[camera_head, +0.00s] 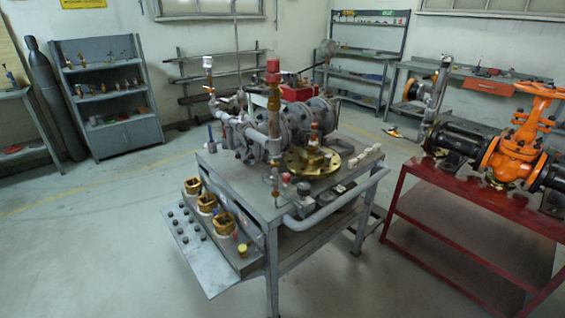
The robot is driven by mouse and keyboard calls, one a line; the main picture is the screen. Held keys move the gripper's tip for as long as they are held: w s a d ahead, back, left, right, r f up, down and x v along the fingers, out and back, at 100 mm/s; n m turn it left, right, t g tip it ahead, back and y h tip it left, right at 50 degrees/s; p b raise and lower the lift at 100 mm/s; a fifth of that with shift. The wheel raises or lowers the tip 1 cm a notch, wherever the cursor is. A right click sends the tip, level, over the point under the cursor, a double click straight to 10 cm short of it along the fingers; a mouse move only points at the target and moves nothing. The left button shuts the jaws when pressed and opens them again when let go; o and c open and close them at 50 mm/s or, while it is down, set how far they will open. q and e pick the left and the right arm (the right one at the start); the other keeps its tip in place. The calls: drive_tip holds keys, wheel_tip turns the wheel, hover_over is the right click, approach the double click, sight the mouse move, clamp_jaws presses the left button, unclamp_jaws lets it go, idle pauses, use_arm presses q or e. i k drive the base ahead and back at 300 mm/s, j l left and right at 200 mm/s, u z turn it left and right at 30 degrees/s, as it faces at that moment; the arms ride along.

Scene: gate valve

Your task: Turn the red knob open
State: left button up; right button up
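A red knob (273,66) sits on top of an upright grey and brass pipe, above the middle of a grey workbench (232,178). A smaller red knob (285,177) is low at the bench's front, close to the grey curved rail. I cannot tell which of these the task means. An orange gate valve (508,158) with an orange handwheel (537,92) stands on a red table at the right. Neither of my grippers shows in the head view, and nothing touches these parts.
The grey bench carries pipework, a brass flange (312,162) and small fittings; a tray with brass parts (207,203) juts out at front left. A red table (465,225) stands to the right. Shelves (108,95) and a dark gas cylinder line the back. The floor (110,240) at left is clear.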

sight(286, 178)
drive_tip(key=i+l+u, duration=0.15)
drive_tip(key=l, duration=0.2)
drive_tip(key=i+l+u, duration=0.15)
drive_tip(key=l, duration=0.25)
drive_tip(key=i+l+u, duration=0.15)
drive_tip(key=i+l, duration=0.15)
drive_tip(key=i+l+u, duration=0.15)
drive_tip(key=l, duration=0.4)
drive_tip(key=i+l+u, duration=0.15)
drive_tip(key=l, duration=0.25)
drive_tip(key=l+u, duration=0.15)
drive_tip(key=l, duration=0.3)
drive_tip(key=i, duration=0.05)
